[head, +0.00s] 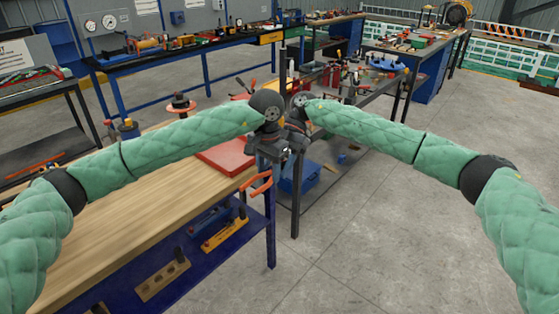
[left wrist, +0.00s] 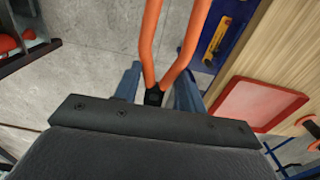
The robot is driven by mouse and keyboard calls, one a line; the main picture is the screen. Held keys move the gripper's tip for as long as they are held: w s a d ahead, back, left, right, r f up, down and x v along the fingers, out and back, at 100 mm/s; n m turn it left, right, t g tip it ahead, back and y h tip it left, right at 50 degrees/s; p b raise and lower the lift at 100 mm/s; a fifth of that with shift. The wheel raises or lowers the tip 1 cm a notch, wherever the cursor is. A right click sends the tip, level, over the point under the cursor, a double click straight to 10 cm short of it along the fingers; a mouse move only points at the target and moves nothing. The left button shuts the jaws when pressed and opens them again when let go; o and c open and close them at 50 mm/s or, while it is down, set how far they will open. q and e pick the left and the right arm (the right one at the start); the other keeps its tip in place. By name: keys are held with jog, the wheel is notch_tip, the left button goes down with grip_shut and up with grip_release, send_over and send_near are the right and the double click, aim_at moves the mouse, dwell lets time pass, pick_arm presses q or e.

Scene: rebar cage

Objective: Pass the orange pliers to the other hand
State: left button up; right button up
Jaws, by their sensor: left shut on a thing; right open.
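The orange pliers (head: 258,184) hang from my left gripper (head: 268,156) in the head view, beyond the front corner of the wooden bench. In the left wrist view the two orange handles (left wrist: 170,50) point away from the palm, and their dark joint sits between the fingers of my left gripper (left wrist: 156,92). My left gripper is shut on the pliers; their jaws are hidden. My right gripper (head: 297,137) is close beside the left one, just to its right. It is open, but its fingers are small and partly hidden, and I cannot tell whether it touches the pliers.
The wooden bench (head: 120,215) lies below my left arm, with a red tray (head: 222,158) at its far end. A blue lower shelf holds tools. A dark metal bench (head: 375,115) and a blue bin (head: 300,178) stand behind the grippers. The floor at right is clear.

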jog(key=shift+c, duration=0.3)
jog(key=c, duration=0.8)
pick_arm(q)
jog(key=o, duration=1.2)
pick_arm(e)
grip_shut()
pick_arm(q)
jog(key=shift+r, duration=0.1)
